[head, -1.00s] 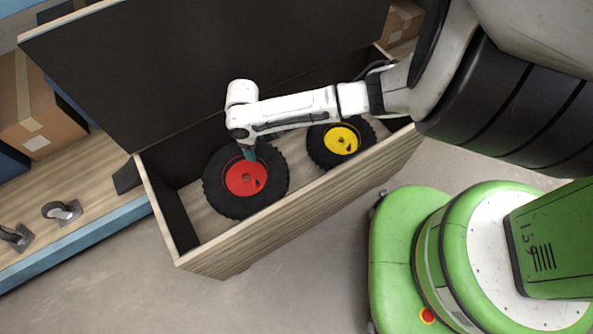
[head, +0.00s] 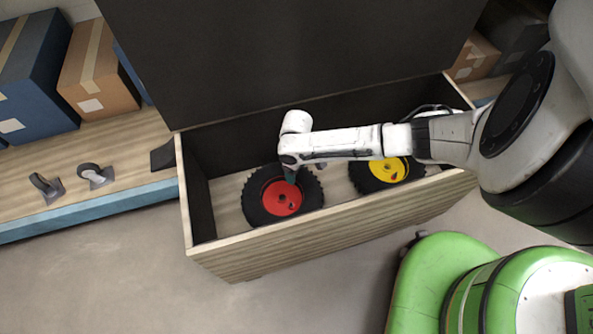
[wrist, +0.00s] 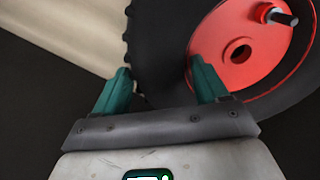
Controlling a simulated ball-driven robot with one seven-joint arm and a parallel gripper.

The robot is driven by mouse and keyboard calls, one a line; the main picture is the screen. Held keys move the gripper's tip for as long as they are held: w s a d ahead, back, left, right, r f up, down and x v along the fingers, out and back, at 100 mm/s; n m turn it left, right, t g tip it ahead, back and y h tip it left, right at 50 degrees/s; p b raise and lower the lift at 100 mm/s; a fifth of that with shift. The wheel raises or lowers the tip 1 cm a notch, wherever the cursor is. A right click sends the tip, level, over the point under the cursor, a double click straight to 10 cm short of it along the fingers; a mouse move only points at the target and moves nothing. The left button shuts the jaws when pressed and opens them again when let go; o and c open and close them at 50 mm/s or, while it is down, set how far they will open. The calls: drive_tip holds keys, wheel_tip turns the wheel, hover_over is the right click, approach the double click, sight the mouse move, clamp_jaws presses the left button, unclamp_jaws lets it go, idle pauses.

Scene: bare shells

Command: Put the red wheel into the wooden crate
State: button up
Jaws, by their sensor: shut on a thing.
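The red wheel (head: 280,204), a black knobbly tyre with a red hub, is within the walls of the wooden crate (head: 330,235), toward its left end. I cannot tell whether it touches the crate floor. My gripper (head: 290,177) reaches down over the crate and is shut on the wheel. In the wrist view my gripper's teal fingers (wrist: 160,66) straddle the tyre, one by the outer tread and one by the red hub (wrist: 240,50). The crate's dark lid (head: 280,60) stands open behind.
A yellow-hubbed wheel (head: 390,171) lies to the right in the crate, under my arm. Two casters (head: 95,174) (head: 46,187) sit on a wooden shelf (head: 130,150) at left, with a blue box (head: 40,85) and cardboard boxes (head: 98,75). Crate floor left of the red wheel is bare.

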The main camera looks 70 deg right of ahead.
drive_tip(key=o, duration=1.6)
drive_tip(key=shift+c, duration=0.2)
drive_tip(key=shift+r, duration=0.1)
wheel_tip(320, 180, up, 12)
drive_tip(key=p, duration=0.6)
